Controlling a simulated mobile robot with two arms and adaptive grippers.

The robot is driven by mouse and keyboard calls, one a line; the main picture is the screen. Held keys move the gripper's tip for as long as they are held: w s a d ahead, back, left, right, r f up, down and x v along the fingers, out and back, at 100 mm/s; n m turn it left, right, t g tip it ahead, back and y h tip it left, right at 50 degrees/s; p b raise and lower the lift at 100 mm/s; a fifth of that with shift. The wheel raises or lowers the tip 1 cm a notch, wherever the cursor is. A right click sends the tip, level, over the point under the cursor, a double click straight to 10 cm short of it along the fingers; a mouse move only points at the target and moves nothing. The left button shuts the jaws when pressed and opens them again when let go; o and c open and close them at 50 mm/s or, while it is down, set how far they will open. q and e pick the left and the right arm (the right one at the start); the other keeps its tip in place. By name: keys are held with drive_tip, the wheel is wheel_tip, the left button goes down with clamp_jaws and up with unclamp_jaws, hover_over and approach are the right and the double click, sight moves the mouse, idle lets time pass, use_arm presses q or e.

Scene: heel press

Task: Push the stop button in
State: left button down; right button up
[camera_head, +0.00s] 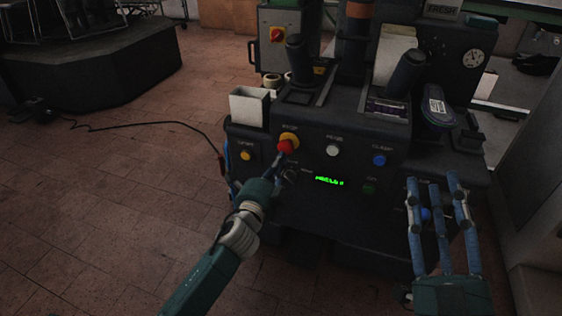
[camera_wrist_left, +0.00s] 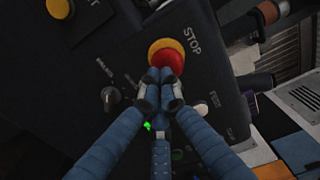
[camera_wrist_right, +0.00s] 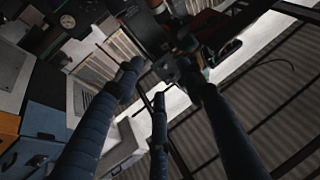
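The red stop button (camera_head: 286,147) with its yellow collar sits on the dark front panel of the heel press (camera_head: 330,215). In the left wrist view the stop button (camera_wrist_left: 167,58) shows beside the printed word STOP. My left gripper (camera_head: 279,160) has its fingers drawn together, with the tips at the lower edge of the red button. In the left wrist view the fingertips (camera_wrist_left: 161,78) overlap the button's lower part; I cannot tell whether they touch it. My right gripper (camera_head: 437,180) is open and empty, in front of the panel's right side.
The panel also has a yellow button (camera_head: 245,155), a white button (camera_head: 333,150), a blue button (camera_head: 379,160), a dark green button (camera_head: 369,188) and a green lit display (camera_head: 329,181). A cable (camera_head: 140,124) lies on the tiled floor at left. Floor left of the press is mostly clear.

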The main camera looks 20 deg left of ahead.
use_arm(q)
drive_tip(key=shift+w, duration=0.6)
use_arm(e)
drive_tip(key=shift+s+r+t, duration=0.4)
drive_tip(key=shift+r, duration=0.4)
